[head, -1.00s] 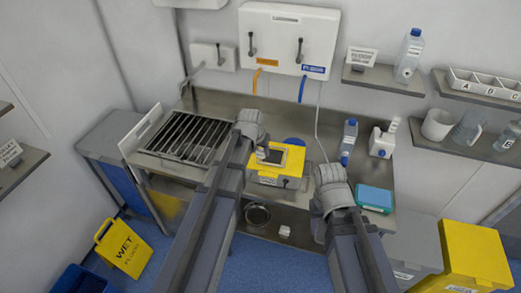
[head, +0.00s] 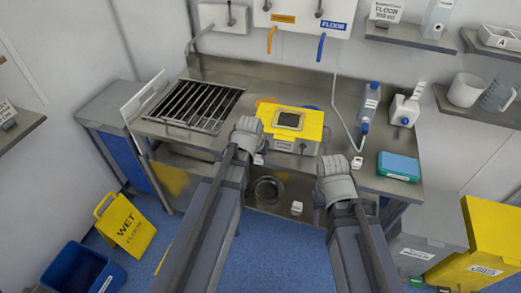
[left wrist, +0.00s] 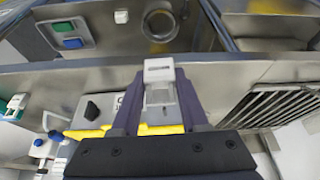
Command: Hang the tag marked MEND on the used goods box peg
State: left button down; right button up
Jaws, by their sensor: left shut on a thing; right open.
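My left gripper (head: 258,155) is shut on a small white tag (left wrist: 159,68). In the left wrist view the tag sits between the fingertips (left wrist: 158,88), a dark slot or mark across it; I cannot read any lettering. In the head view this gripper is at the table's front edge, left of and in front of a steel box with a yellow top (head: 310,119). The box has a dark knob (head: 302,147) and an unreadable label on its front. My right gripper (head: 335,186) is open, at the front edge right of the box; its fingertips are mostly hidden.
Another white tag (head: 357,163) lies on the table and one (head: 297,208) on the lower shelf. A grate (head: 195,105) is left. Labelled grey (head: 432,222) and yellow (head: 495,235) bins stand at right.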

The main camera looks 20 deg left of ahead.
pick_arm(q)
jog(key=shift+s+f, duration=0.4)
jog(key=shift+f, duration=0.05)
jog(key=shift+w, duration=0.2)
jog(key=shift+w+a+f+b, duration=0.1)
jog(key=shift+w+b, duration=0.1)
jog(key=shift+w, duration=1.2)
jog(key=shift+w+f+b, duration=0.15)
jog(key=shift+w, duration=1.2)
jog(key=shift+w+a+f+b, duration=0.1)
jog(key=shift+w+b, duration=0.1)
jog(key=shift+w, duration=1.2)
jog(key=shift+w+f+b, duration=0.45)
jog(key=shift+w+b, duration=0.05)
jog(key=shift+w, duration=0.1)
jog(key=shift+c, duration=1.7)
grip_release()
